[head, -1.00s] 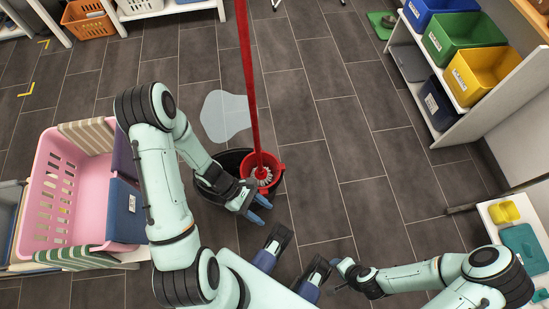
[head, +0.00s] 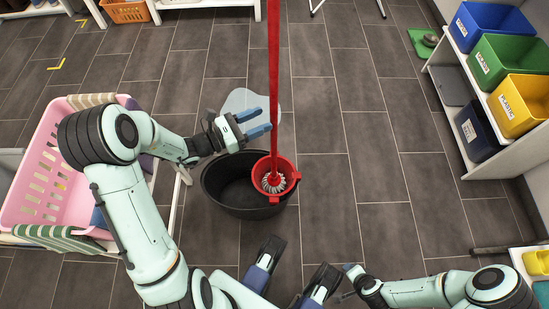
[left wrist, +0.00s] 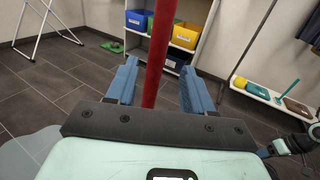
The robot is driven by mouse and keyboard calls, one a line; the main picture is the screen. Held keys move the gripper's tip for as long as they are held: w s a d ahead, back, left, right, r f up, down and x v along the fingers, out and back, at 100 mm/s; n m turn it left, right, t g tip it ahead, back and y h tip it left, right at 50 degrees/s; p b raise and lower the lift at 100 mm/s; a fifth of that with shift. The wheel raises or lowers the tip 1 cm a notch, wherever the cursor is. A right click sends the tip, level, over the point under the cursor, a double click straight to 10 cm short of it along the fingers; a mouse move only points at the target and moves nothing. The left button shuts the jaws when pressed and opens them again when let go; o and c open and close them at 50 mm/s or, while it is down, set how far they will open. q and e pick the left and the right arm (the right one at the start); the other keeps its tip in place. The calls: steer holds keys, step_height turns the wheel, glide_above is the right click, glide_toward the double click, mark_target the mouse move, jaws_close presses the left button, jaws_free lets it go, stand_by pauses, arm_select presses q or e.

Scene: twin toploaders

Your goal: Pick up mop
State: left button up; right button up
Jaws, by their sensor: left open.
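The mop has a long upright red handle (head: 273,60) and a white stringy head (head: 273,182). The head sits in a red wringer (head: 290,177) on the right side of a black bucket (head: 225,203). My left gripper (head: 265,121) is open, with its blue fingertips close to the left side of the handle, above the bucket. In the left wrist view the handle (left wrist: 161,45) shows between the two open fingers (left wrist: 158,72); its lower part is hidden by the gripper body. I cannot tell whether the fingertips reach around it. My right gripper (head: 345,283) is low at the right, partly visible.
A pale puddle (head: 240,100) lies behind the bucket. A pink laundry basket (head: 42,185) stands at the left. A shelf with blue, green and yellow bins (head: 520,102) stands at the right. The tiled floor between the bucket and shelf is clear.

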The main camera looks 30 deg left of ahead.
mark_target(274, 113)
arm_select(q)
steer(key=shift+w+d, duration=0.15)
steer(key=shift+w, duration=0.1)
steer(key=x, duration=0.2)
steer(key=b+x, duration=0.1)
steer(key=x, duration=0.1)
steer(key=shift+w+f, duration=0.25)
steer(key=shift+w, duration=0.05)
steer(key=shift+w+b, duration=0.25)
steer(key=shift+b, duration=0.05)
steer(key=shift+r, duration=0.1)
jaws_close()
arm_select(e)
steer(key=f, duration=0.1)
steer(key=s+f, duration=0.1)
steer(key=shift+d+f+g, duration=0.3)
steer(key=shift+d+f, duration=0.05)
steer(key=shift+d, duration=0.05)
